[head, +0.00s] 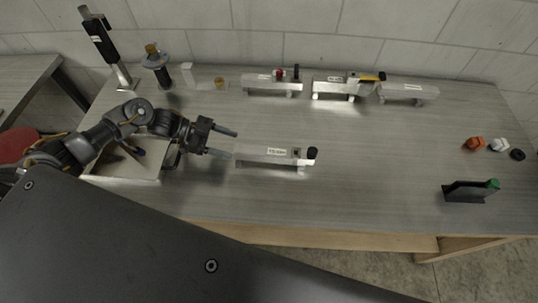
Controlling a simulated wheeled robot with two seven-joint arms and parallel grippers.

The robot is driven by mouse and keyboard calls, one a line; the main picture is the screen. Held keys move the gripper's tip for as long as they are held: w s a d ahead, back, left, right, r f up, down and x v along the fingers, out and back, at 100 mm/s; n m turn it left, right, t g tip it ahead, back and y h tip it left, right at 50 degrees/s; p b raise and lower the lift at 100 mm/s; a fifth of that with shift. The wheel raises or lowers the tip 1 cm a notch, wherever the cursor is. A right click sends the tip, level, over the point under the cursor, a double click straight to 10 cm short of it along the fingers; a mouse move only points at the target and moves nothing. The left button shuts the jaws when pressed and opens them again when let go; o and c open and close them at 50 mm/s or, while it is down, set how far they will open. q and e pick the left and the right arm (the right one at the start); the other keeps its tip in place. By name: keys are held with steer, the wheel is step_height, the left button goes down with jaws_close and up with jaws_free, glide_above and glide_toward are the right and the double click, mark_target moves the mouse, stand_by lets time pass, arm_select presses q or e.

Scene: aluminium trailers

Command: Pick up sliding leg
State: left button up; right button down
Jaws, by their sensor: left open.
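My left gripper (231,144) is open and empty over the left-middle of the table, its two fingers pointing right. Just beyond its fingertips lies a silver aluminium trailer bar (265,153) with a white label and a black knob at its right end. I cannot tell whether the fingers touch it. No part is clearly marked as the sliding leg. A tall silver post with a black sleeve (103,42) stands at the back left, and a dark piece with a green tip (468,191) is at the right. My right gripper is not in view.
Several silver trailer bars, including one (270,83), line the back edge. A black spool-like part (157,66) stands back left. A pale open box (124,178) sits under my left arm. Orange (473,143), white and black caps lie at the right. The table's centre right is clear.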

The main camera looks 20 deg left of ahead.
mark_target(251, 149)
arm_select(q)
steer(key=shift+x, duration=1.65)
steer(key=b+x, duration=0.1)
steer(key=x, duration=0.4)
steer(key=shift+w+d, duration=0.15)
steer(key=shift+w, duration=0.05)
steer(key=shift+s, duration=0.1)
steer(key=shift+c, duration=1.2)
steer(key=shift+r, duration=0.1)
jaws_close()
